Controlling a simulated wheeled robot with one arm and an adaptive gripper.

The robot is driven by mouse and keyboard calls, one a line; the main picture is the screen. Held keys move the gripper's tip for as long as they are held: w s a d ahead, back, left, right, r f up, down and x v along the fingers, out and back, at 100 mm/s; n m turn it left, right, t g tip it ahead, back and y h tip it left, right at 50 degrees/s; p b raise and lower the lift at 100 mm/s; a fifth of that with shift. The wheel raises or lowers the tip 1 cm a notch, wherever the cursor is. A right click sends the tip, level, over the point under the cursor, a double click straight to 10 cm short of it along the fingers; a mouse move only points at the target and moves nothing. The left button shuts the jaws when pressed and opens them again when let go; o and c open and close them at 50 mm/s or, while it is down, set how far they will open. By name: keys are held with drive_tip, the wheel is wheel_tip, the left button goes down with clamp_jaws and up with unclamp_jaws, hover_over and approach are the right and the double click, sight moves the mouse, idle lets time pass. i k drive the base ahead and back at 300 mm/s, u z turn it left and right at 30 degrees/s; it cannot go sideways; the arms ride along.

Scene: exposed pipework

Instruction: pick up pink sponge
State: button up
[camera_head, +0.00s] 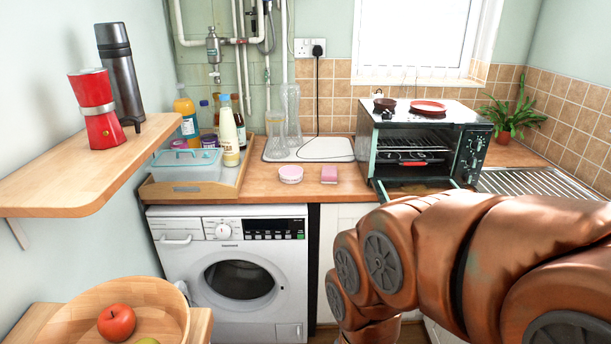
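A small pink block, which looks like the pink sponge (329,174), lies on the wooden counter (258,186) near its front edge, left of the toaster oven. A round pink-and-white dish or tub (291,174) sits just left of it, with a small gap between them. My copper-coloured arm comes in from the right and bends down at the front. My gripper is outside the picture or hidden behind the arm.
The toaster oven (421,139) has its door open over the counter. A tray (197,190) with a plastic box and bottles stands left. Glass bottles stand on a white tray (312,150) behind the sponge. A shelf (90,172) juts out at left.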

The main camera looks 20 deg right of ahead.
sight(330, 174)
drive_tip(key=z, duration=1.35)
drive_tip(key=i, duration=1.45)
drive_tip(key=u, duration=2.55)
